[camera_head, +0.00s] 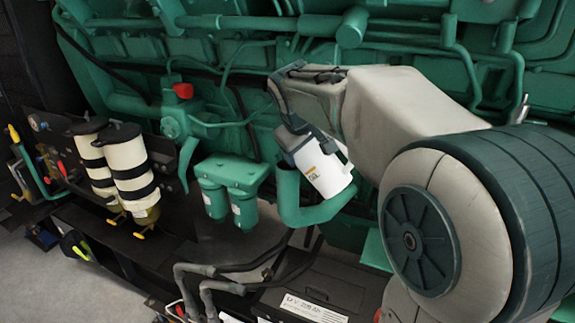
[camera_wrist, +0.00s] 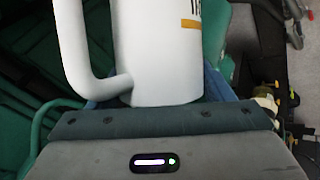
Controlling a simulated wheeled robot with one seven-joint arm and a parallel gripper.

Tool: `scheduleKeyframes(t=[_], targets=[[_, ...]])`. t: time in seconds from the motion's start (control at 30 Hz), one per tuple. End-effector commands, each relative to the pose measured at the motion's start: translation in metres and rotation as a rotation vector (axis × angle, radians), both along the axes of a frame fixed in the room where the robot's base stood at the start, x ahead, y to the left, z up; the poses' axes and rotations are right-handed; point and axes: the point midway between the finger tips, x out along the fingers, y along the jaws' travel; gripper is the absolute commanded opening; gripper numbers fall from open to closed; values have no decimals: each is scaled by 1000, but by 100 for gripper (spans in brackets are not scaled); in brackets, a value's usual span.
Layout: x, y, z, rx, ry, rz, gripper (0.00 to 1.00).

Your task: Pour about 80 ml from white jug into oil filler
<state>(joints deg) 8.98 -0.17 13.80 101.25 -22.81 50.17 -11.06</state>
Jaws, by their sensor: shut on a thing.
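The white jug (camera_head: 322,170) has a dark label and an orange stripe. It is tilted beside and partly in front of the green oil filler (camera_head: 300,208), a bent pipe with a wide upturned mouth. My gripper (camera_head: 300,140) is shut on the jug and holds it from the upper left. In the wrist view the white jug (camera_wrist: 160,55) fills the upper middle, with its handle on the left. The jug's mouth and any liquid are hidden. I cannot tell whether the jug is right over the filler's opening.
Two green filter canisters (camera_head: 228,185) hang left of the filler. Two cream cylinders with black bands (camera_head: 130,165) stand farther left. A dark battery (camera_head: 310,290) and grey hoses (camera_head: 205,290) lie below. Green engine pipes (camera_head: 350,28) run close behind my arm.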

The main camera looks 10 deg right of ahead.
Motion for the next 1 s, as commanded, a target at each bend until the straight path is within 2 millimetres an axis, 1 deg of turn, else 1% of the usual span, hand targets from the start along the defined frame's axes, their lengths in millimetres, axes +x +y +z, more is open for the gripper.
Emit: scheduleKeyframes(t=[0.27, 0.7, 1.0], targets=[[0, 0, 0, 0, -2, 0, 24], [-5, -6, -1, 98, -104, 0, 24], [-5, -6, 0, 104, -109, 1, 24]])
